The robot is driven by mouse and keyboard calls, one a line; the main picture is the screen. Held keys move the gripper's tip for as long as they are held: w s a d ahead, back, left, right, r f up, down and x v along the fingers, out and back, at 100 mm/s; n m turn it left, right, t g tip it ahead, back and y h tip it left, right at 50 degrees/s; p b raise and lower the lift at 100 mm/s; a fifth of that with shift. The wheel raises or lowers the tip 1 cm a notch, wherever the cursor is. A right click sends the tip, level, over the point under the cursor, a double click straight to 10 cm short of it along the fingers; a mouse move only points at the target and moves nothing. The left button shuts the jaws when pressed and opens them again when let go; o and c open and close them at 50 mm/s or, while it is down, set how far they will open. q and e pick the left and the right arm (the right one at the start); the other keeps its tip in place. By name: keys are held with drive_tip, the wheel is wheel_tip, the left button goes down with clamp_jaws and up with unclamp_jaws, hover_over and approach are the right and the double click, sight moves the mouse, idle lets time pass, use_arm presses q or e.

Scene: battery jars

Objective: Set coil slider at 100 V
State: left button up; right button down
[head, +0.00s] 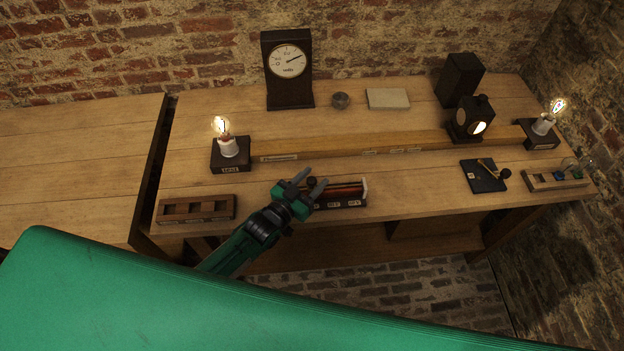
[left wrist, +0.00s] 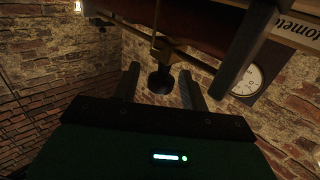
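The coil (head: 345,191) is a dark, reddish cylinder in a dark frame at the front edge of the bench, left of centre in the head view. Small pale labels run along its front, too small to read. Its slider has a black knob (left wrist: 160,80), seen in the left wrist view below a brass-coloured block. My left gripper (head: 316,177) is at the coil's left end. Its fingers are apart, one on each side of the knob (left wrist: 160,70), with visible gaps. The gripper hides part of the coil's left end. My right gripper is not in view.
A dial meter (head: 288,62) stands at the back. A lit lamp (head: 229,147) is left of the coil, another (head: 543,125) far right. A wooden block (head: 197,209) lies left on the front edge, a key switch (head: 485,176) right. A wooden rail (head: 340,147) crosses the bench behind.

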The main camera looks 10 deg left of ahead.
use_arm(q)
drive_tip(key=b+v, duration=0.3)
drive_tip(key=v, duration=1)
drive_tip(key=shift+s+a+b, duration=0.2)
drive_tip(key=shift+s+b, duration=0.15)
